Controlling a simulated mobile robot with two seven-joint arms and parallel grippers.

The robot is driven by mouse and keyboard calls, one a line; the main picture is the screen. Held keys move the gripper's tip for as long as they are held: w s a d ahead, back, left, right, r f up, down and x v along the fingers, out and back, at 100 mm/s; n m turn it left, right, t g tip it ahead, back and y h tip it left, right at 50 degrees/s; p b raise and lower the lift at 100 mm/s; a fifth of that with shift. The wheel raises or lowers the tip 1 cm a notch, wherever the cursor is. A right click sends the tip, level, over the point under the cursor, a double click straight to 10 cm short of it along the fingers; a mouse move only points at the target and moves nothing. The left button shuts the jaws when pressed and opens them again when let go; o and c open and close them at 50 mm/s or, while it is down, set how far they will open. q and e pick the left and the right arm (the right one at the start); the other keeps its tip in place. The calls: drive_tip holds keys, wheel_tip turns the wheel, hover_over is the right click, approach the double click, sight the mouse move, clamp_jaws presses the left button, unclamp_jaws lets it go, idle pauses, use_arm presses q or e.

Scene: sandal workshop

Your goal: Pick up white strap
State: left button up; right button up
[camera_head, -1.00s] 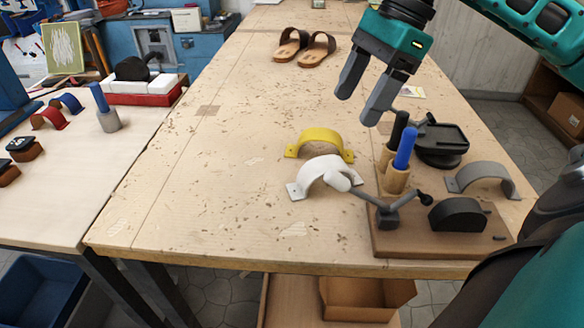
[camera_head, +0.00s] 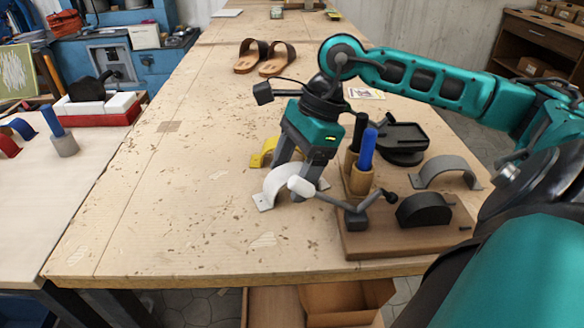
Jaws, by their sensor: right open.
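The white strap (camera_head: 274,188) is an arched band with flat end tabs, standing on the wooden workbench left of the fixture board. My right gripper (camera_head: 298,182) is open and low over the strap, pointing down. I cannot tell whether the fingers touch the strap. My left gripper is not in view.
A grey strap (camera_head: 446,169) stands at the right. Sandals (camera_head: 265,58) lie far back. The bench's left side is clear.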

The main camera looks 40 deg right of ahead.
sight(292, 171)
drive_tip(key=shift+c, duration=0.2)
drive_tip(key=c, duration=1.1)
wheel_tip(292, 171, up, 20)
drive_tip(key=p, duration=0.5)
